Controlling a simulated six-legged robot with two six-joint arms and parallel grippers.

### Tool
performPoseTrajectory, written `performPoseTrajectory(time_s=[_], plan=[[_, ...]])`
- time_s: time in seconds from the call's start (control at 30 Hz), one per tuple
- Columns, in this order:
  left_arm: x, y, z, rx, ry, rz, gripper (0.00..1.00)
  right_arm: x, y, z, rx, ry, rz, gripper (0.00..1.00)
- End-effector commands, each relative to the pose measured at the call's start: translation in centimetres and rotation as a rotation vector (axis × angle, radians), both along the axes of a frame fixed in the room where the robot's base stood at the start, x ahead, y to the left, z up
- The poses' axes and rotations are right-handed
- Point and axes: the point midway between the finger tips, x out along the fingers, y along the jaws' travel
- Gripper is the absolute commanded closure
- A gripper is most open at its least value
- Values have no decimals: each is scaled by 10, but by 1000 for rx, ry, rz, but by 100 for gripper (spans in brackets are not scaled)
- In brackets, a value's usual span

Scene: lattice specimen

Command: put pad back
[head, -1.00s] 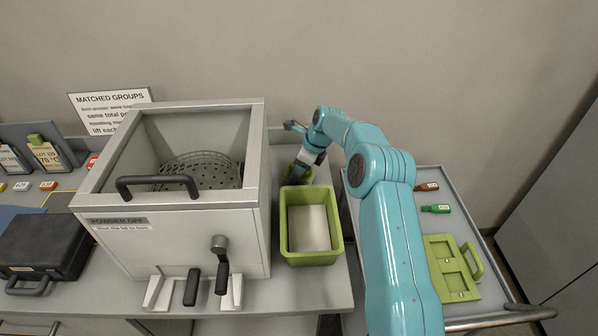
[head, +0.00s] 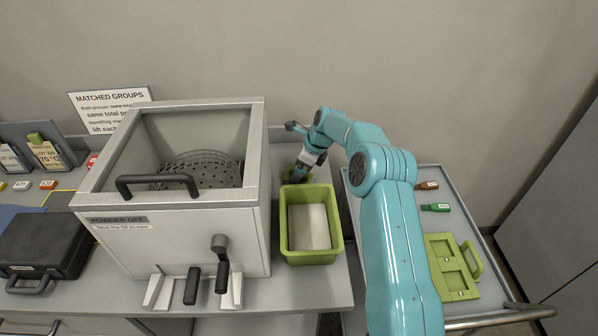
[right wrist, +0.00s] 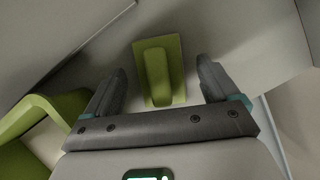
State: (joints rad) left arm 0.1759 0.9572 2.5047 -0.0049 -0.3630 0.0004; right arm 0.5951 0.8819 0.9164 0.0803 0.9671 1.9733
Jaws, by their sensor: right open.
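A green pad with a raised narrow green block on top (right wrist: 158,72) lies on the grey bench in the right wrist view. In the head view it is mostly hidden behind my right gripper (head: 300,171), behind the green bin. In the right wrist view my right gripper (right wrist: 162,88) is open. Its two fingers stand apart to the left and right of the pad, with gaps on both sides, and nothing is held. My left gripper is not in view.
A green bin (head: 336,237) holding a pale block (head: 308,227) stands in front of my right gripper. A grey powder box (head: 180,245) stands to its left.

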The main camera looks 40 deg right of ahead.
Motion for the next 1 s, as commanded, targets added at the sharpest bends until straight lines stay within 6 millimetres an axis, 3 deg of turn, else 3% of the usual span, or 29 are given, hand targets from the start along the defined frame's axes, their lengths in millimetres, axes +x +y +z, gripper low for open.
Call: performPoseTrajectory(time_s=[0.3, 0.5, 1.0], plan=[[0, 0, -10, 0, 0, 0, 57, -25, -14, 67, -2, -2, -2, 12], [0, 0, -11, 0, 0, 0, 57, -35, -18, 93, 0, 0, -1, 12], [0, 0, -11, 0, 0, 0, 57, -37, -19, 99, 0, 1, 0, 12]])
